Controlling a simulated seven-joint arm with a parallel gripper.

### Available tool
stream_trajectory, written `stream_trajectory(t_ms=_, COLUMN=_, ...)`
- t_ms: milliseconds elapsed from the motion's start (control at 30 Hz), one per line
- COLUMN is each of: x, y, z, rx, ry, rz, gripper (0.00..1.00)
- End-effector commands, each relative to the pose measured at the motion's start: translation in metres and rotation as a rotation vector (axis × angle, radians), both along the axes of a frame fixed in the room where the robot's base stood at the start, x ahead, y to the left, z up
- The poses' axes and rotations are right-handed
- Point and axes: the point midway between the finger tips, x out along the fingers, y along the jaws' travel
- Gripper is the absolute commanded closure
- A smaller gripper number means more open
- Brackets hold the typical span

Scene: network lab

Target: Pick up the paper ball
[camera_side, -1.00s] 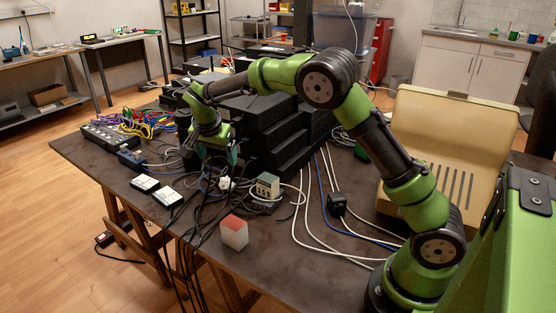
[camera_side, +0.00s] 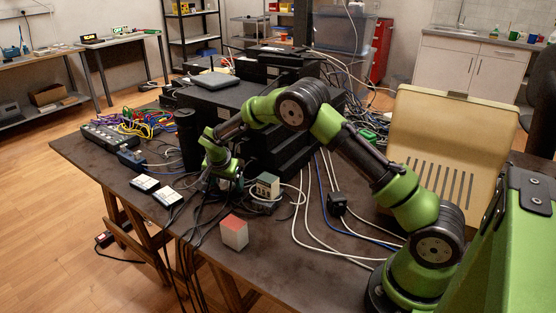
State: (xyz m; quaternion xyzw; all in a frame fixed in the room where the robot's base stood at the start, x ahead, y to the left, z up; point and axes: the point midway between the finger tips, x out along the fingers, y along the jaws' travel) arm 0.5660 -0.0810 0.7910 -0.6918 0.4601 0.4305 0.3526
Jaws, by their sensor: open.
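The paper ball (camera_side: 225,184) is a small white crumpled lump on the dark table, among black cables. Only a little of it shows, as my gripper is right over it and hides most of it. My gripper (camera_side: 224,181) points down with its fingers low around the ball. The fingers are dark and small here; I cannot tell whether they touch the ball. The jaws are open.
A beige adapter box (camera_side: 267,185) stands just right of my gripper. A red and white block (camera_side: 234,232) is nearer the front edge. Stacked black equipment (camera_side: 290,150) rises behind. White boxes (camera_side: 167,197) lie to the left; loose cables run all around.

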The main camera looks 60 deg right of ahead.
Motion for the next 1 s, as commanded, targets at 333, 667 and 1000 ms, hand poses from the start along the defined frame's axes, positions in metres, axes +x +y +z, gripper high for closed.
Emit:
stream_trajectory(t_ms=333, x=0.0005, y=-0.0004, z=-0.0001, rx=-0.001, ry=-0.001, rz=0.000, gripper=0.36)
stream_trajectory(t_ms=667, x=0.0004, y=-0.0004, z=0.0001, rx=-0.001, ry=-0.001, rz=0.000, gripper=0.76)
stream_trajectory(t_ms=1000, x=0.0008, y=-0.0004, z=0.0050, rx=-0.001, ry=-0.002, rz=0.001, gripper=0.76)
